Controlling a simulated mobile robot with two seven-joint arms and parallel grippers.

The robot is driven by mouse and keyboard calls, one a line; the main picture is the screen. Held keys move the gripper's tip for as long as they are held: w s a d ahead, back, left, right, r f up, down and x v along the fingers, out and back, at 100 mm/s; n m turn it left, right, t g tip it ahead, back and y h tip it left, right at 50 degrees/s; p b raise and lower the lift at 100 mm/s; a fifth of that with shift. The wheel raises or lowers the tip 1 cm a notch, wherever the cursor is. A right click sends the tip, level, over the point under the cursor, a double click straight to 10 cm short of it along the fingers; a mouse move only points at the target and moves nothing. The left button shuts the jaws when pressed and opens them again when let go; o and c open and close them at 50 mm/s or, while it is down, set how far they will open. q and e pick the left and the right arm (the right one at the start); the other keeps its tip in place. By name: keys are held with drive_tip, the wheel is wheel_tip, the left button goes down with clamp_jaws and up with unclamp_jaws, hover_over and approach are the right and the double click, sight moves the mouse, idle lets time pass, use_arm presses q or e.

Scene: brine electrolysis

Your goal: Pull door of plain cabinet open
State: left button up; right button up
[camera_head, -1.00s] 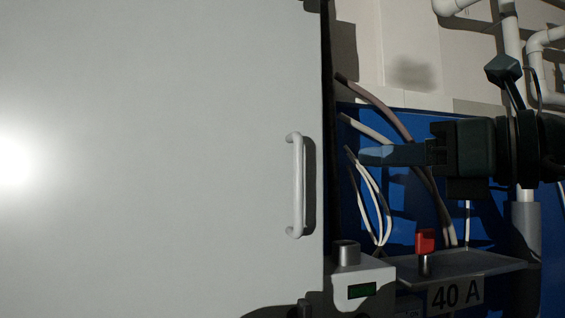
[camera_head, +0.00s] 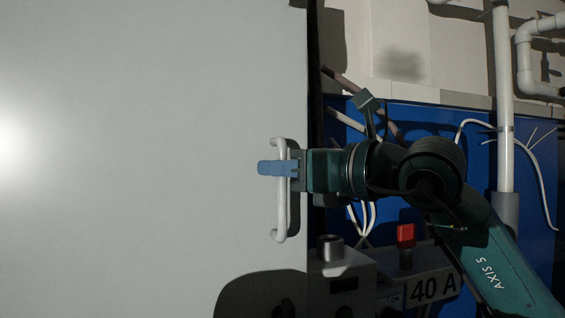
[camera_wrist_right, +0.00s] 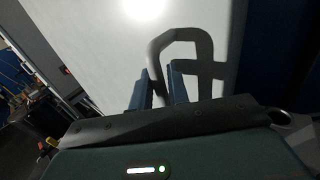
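The plain cabinet's door (camera_head: 150,130) is a wide pale panel filling the left of the head view, and it looks shut. Its white upright handle (camera_head: 281,220) is near the door's right edge. My right gripper (camera_head: 268,168) is at the handle's upper half, its blue fingers crossing over the bar from the right. In the right wrist view, the two fingers of the right gripper (camera_wrist_right: 159,88) stand apart with a gap, in front of the pale door (camera_wrist_right: 100,50). My left gripper is out of view.
A grey device marked 40 A (camera_head: 433,289) with a red knob (camera_head: 405,235) stands below my right arm. Cables (camera_head: 365,215) hang beside the door's edge. White pipes (camera_head: 503,100) run along the wall at right.

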clamp_jaws()
drive_tip(key=shift+s, duration=0.1)
idle(0.3)
